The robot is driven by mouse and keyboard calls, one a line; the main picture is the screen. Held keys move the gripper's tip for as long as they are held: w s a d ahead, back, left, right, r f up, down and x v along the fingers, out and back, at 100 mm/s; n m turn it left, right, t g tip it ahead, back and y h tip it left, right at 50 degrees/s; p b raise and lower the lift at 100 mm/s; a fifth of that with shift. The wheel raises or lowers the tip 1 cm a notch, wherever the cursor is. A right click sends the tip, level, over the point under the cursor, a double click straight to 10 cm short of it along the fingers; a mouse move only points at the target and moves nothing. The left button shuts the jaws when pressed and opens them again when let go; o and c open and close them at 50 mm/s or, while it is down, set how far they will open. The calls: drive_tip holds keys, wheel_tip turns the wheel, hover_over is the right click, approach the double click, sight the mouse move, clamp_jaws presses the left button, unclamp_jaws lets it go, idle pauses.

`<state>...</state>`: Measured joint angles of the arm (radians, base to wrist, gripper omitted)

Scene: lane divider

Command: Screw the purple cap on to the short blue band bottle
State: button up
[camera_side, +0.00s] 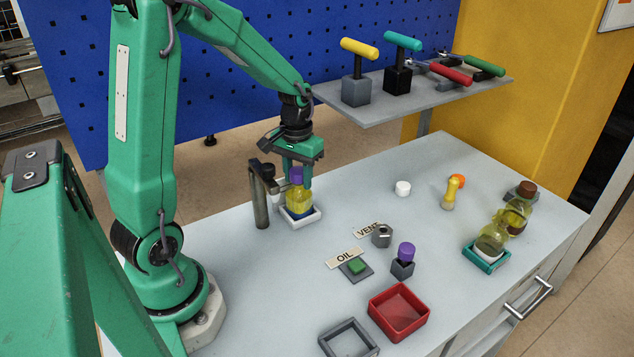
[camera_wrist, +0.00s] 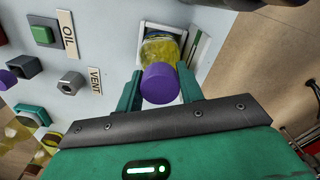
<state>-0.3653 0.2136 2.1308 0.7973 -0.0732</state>
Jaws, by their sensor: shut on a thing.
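A short bottle (camera_side: 299,201) of yellow liquid, with a blue band low on it, stands upright in a white square holder (camera_side: 301,221). It also shows in the wrist view (camera_wrist: 160,47). A purple cap (camera_side: 296,173) is at the top of this bottle, and in the wrist view the cap (camera_wrist: 160,84) lies between my fingers. My gripper (camera_side: 298,180) points down and is shut on this cap. The cap hides the bottle's neck, so I cannot tell how far it is threaded on. A second purple cap (camera_side: 406,249) sits on a grey block.
A dark post with an arm (camera_side: 261,197) stands close left of the bottle. OIL (camera_side: 345,258) and VENT (camera_side: 369,229) labels, a red tray (camera_side: 398,312), a grey frame (camera_side: 348,340) and a white cap (camera_side: 403,188) lie rightward. Other bottles (camera_side: 489,243) stand far right. A tool shelf (camera_side: 410,95) overhangs behind.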

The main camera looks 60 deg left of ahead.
drive_tip(key=shift+m, duration=0.3)
drive_tip(key=shift+m, duration=0.6)
drive_tip(key=shift+m, duration=0.8)
drive_tip(key=o, duration=0.9)
drive_tip(key=shift+r, duration=3.9)
